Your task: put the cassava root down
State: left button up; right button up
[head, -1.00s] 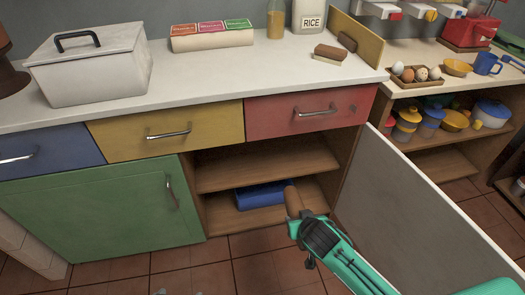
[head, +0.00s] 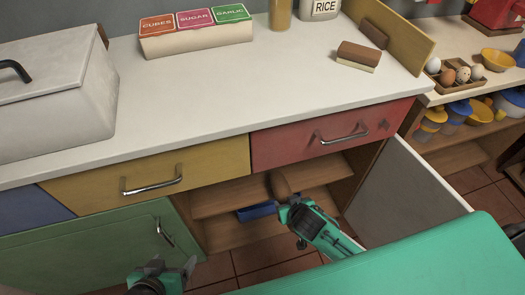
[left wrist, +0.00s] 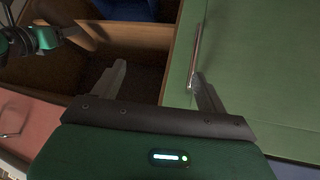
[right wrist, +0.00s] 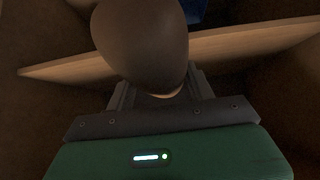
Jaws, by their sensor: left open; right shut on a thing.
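My right gripper (head: 285,205) is shut on the brown cassava root (head: 279,184) at the open cabinet's shelves. In the right wrist view, the rounded root (right wrist: 140,45) hides much of the space ahead, and its far end is hidden. I cannot tell whether it touches a shelf. My left gripper (head: 166,268) is open and empty, low in front of the green door (head: 115,235). In the left wrist view, the door's metal handle (left wrist: 197,55) shows close to the right finger of that gripper (left wrist: 158,85).
The open cabinet has an upper shelf (head: 225,197) with a blue item (head: 257,210) below its level. An open pale door (head: 405,195) stands to the right. The red drawer (head: 300,145) above is shut. The counter (head: 210,90) has free room.

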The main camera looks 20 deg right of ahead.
jog(key=w+b, duration=0.1)
jog(key=w, duration=0.4)
jog(key=w+b, duration=0.1)
jog(key=w, duration=1.1)
jog(key=shift+a+b, duration=0.25)
jog(key=shift+b, duration=0.15)
jog(key=shift+w+r, duration=0.1)
jog(key=shift+w, duration=0.5)
jog(key=shift+f, duration=0.2)
notch_tip(320, 180, down, 2)
jog(key=shift+f+b, duration=0.25)
jog(key=shift+b, duration=0.45)
pick_arm(q)
jog(key=w+d+r+t+h, duration=0.2)
jog(key=d+t+h, duration=0.1)
jog(key=d+t, duration=0.3)
jog(key=shift+w+d+r, duration=0.2)
jog(key=shift+w+r, duration=0.15)
jog(key=shift+w, duration=0.05)
pick_arm(e)
jog(key=shift+f, duration=0.25)
jog(key=shift+f, duration=0.15)
jog(key=o, duration=1.4)
jog(key=shift+c, duration=0.2)
pick_arm(q)
jog(key=shift+r, duration=0.1)
